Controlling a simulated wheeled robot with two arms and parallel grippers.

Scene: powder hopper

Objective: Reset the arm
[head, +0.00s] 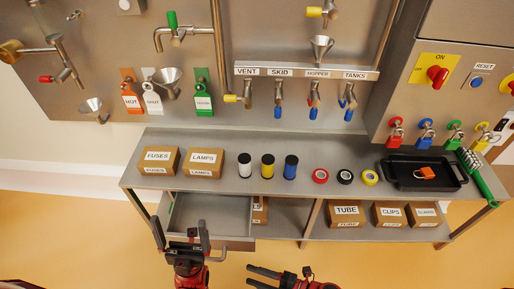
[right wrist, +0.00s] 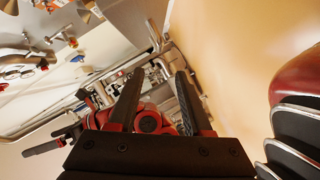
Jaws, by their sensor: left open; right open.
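My left gripper (head: 180,232) is open, its two dark fingers pointing up in the head view. It appears over the left front part of an open, empty-looking drawer (head: 228,209); whether it touches the drawer is unclear. My right gripper (head: 254,276) is low in the head view, below the bench, with its fingers pointing left. It is open and empty. In the right wrist view its two dark fingers (right wrist: 158,100) stand apart, with red and black parts of my other arm behind them.
The metal bench (head: 220,149) holds the fuses box (head: 158,168), lamps box (head: 204,172), several canisters, tape rolls and a black tray (head: 398,180) with a red padlock (head: 427,173). Tube box (head: 344,222) and others sit on the lower shelf. Orange floor (head: 400,265) is clear at right.

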